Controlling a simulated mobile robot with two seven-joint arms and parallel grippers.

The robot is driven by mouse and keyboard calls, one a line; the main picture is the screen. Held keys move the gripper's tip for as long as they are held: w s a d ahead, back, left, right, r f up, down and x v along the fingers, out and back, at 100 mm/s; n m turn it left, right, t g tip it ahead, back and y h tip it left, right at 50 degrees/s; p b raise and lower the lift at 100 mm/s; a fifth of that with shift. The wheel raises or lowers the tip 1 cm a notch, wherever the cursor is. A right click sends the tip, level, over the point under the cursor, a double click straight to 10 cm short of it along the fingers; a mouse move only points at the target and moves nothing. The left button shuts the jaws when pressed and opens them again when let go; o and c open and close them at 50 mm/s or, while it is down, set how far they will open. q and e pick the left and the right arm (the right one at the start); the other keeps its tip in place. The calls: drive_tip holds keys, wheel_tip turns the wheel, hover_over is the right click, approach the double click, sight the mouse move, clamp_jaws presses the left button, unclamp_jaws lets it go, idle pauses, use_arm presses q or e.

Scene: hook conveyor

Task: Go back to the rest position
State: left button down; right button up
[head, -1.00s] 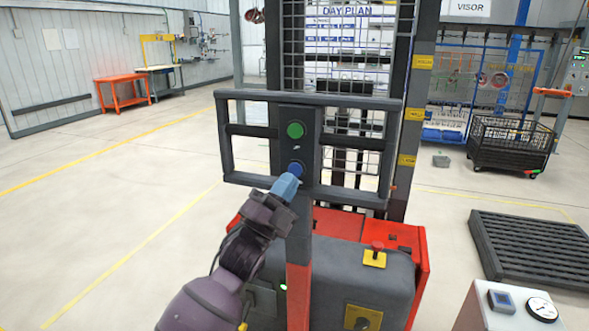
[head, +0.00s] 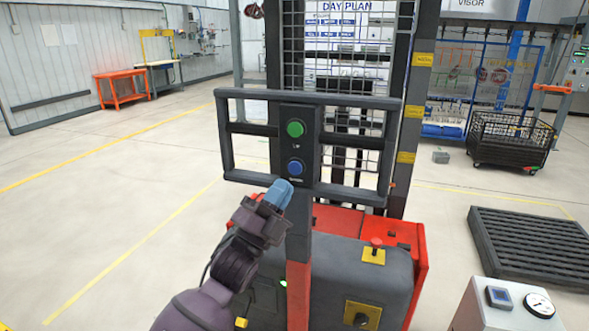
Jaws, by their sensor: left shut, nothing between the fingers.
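My left gripper (head: 279,193) has blue fingertips that are shut with nothing between them. It is just below and left of the blue button (head: 295,167), apart from it as far as I can see. The blue button and the green button (head: 295,129) above it sit on a dark panel (head: 310,150). The panel is on the black frame (head: 227,135) of a red and grey stacker truck (head: 345,270). My right gripper is not in view.
A red knob (head: 376,242) on a yellow plate stands on the truck's body. A white box with gauges (head: 500,312) is at the lower right. A dark pallet (head: 530,245) and a black mesh cart (head: 508,140) are further right. The floor on the left is clear.

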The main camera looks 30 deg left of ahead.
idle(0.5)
use_arm(q)
wheel_tip(320, 180, down, 18)
drive_tip(key=f+n+g+y, duration=0.1)
drive_tip(key=n+g+y, duration=0.45)
drive_tip(key=n, duration=0.75)
drive_tip(key=s+d+f+n+g+h, duration=0.1)
drive_tip(key=s+d+f+n+g, duration=0.2)
drive_tip(key=s+f+g, duration=0.5)
drive_tip(key=s+f, duration=0.9)
drive_tip(key=f, duration=0.3)
drive_tip(key=shift+s+d, duration=0.3)
drive_tip(key=shift+s, duration=0.05)
drive_tip(key=shift+s+g, duration=0.1)
drive_tip(key=shift+g, duration=0.15)
